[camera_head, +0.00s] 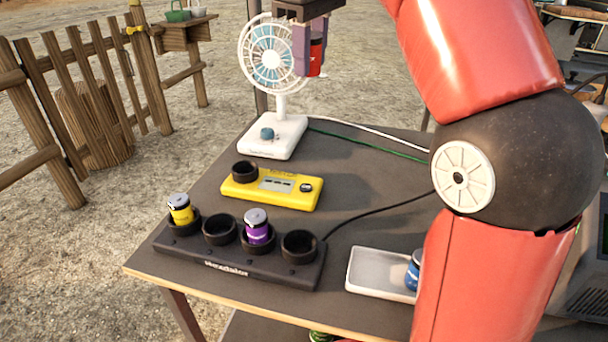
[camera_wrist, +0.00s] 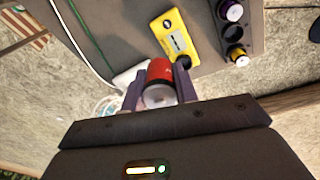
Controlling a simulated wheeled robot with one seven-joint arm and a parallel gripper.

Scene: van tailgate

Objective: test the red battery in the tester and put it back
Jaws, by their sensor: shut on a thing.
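My gripper (camera_head: 310,56) is shut on the red battery (camera_head: 316,57) and holds it in the air, in front of the fan at the back of the table. The red battery also shows between the fingers in the wrist view (camera_wrist: 160,72). The yellow tester (camera_head: 272,189) lies on the table, with an empty black cup (camera_head: 245,172) at its left end. The black charger (camera_head: 240,262) has a row of cups at the table's front. A yellow battery (camera_head: 180,209) and a purple battery (camera_head: 257,227) stand in two cups; the second and the rightmost cups are empty.
A white fan (camera_head: 283,135) stands behind the tester. A white tray (camera_head: 377,272) with a blue battery (camera_head: 413,270) lies at the front right, partly hidden by my arm. A cable runs from the charger to the right.

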